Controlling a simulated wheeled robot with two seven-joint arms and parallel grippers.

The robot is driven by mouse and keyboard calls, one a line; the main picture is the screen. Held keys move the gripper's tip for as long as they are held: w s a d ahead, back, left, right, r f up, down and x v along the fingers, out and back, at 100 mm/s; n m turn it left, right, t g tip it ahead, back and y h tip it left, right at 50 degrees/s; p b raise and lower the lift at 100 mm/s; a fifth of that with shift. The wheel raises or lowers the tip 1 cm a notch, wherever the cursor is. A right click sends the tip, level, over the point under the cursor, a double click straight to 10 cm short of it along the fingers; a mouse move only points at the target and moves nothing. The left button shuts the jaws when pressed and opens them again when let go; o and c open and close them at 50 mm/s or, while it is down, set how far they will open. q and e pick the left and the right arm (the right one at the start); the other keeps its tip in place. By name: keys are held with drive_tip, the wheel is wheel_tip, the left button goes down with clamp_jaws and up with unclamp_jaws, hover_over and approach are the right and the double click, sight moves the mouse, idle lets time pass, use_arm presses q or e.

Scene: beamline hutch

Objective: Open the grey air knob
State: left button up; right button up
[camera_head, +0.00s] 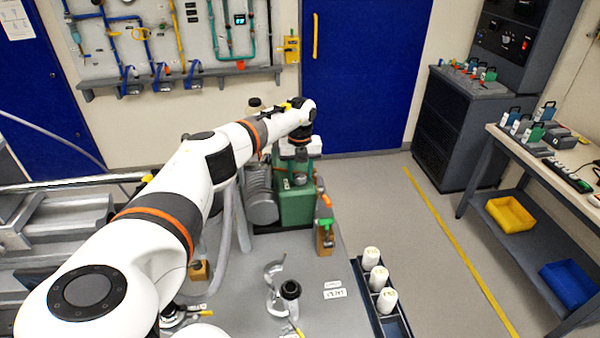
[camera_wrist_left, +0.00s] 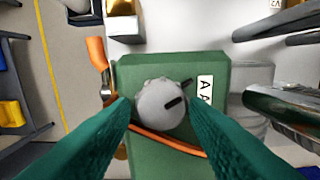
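The grey air knob (camera_wrist_left: 160,104) is round, with a black pointer bar tilted up to the right. It sits on the face of a green box (camera_wrist_left: 215,75), beside a white label partly reading "A A". My right gripper is not in view.
An orange-handled valve (camera_wrist_left: 97,55) is left of the box, and an orange hose (camera_wrist_left: 165,143) passes below the knob. A grey ribbed motor (camera_head: 260,197) stands beside the box. A rack with white cylinders (camera_head: 378,278) is at the table's right; floor beyond is clear.

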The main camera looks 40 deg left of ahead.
sight(300, 175)
use_arm(q)
drive_tip(key=shift+o, duration=1.1)
drive_tip(key=shift+s+f, duration=0.1)
wheel_tip(300, 175, up, 12)
drive_tip(key=b, duration=0.4)
drive_tip(key=shift+f, duration=0.1)
